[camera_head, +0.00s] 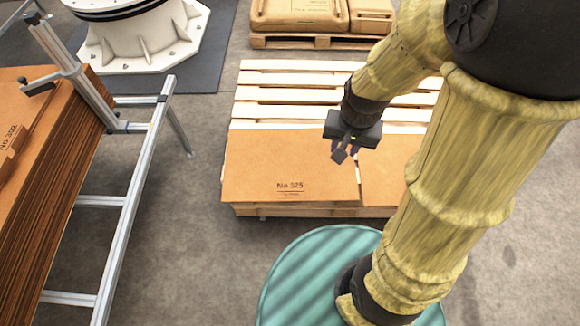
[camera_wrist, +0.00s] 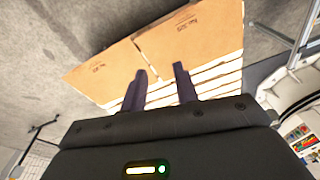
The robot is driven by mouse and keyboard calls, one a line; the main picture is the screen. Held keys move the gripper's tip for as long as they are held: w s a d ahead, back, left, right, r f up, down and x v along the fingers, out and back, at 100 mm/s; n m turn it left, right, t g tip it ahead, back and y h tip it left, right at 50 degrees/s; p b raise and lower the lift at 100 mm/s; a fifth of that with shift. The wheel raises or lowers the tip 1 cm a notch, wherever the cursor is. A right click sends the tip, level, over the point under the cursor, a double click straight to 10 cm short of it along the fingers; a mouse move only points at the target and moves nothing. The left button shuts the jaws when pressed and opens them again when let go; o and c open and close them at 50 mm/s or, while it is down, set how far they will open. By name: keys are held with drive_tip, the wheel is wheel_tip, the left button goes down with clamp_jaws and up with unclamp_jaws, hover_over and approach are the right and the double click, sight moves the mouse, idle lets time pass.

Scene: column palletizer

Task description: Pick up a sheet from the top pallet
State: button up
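A flat brown cardboard sheet (camera_head: 290,165) marked "No 325" lies on the front left of a wooden pallet (camera_head: 290,95). A second brown sheet (camera_head: 384,172) lies beside it on the right, partly hidden behind my arm. Both the first sheet (camera_wrist: 195,38) and the second sheet (camera_wrist: 104,73) show in the wrist view, past my fingers. My gripper (camera_head: 343,154) is above the pallet, near the seam between the two sheets. In the wrist view my gripper (camera_wrist: 160,73) has its two fingers apart with nothing between them.
A stack of brown sheets (camera_head: 45,180) stands at the left behind a metal frame (camera_head: 130,190). A white round pedestal (camera_head: 145,35) stands at the back left. Another pallet (camera_head: 315,40) with brown boxes is at the back. Bare floor lies between frame and pallet.

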drive_tip(key=w+a+f+m+g+h+b, duration=0.1)
drive_tip(key=w+a+f+m+b, duration=0.15)
drive_tip(key=f+b, duration=0.4)
drive_tip(key=w+a+f+m+b, duration=0.1)
drive_tip(key=a+f+m+b, duration=0.25)
drive_tip(key=f, duration=0.65)
drive_tip(key=w+a+f+m+g+h+b, duration=0.1)
drive_tip(key=a+f+m+b, duration=0.2)
drive_tip(key=f+b, duration=0.35)
drive_tip(key=m+t+h+b, duration=0.1)
drive_tip(key=m+h+b, duration=0.1)
drive_tip(key=m+b, duration=0.15)
hover_over(289, 201)
drive_tip(key=s+a, duration=0.1)
drive_tip(key=s, duration=0.3)
wheel_tip(289, 201, down, 10)
drive_tip(key=w+a+f+m+t+b, duration=0.1)
drive_tip(key=a+f+m+b, duration=0.2)
drive_tip(key=a+f+b, duration=0.2)
drive_tip(key=shift+a+t+h, duration=0.4)
drive_tip(key=b+x, duration=0.5)
drive_tip(key=x, duration=0.7)
drive_tip(key=shift+w+f, duration=0.1)
drive_tip(key=shift+s+b+x, duration=0.15)
drive_tip(key=shift+b+x, duration=0.65)
drive_tip(key=shift+x, duration=0.5)
drive_tip(key=shift+s+b+x, duration=0.15)
drive_tip(key=shift+b+x, duration=0.65)
drive_tip(key=shift+x, duration=0.55)
drive_tip(key=shift+d, duration=0.15)
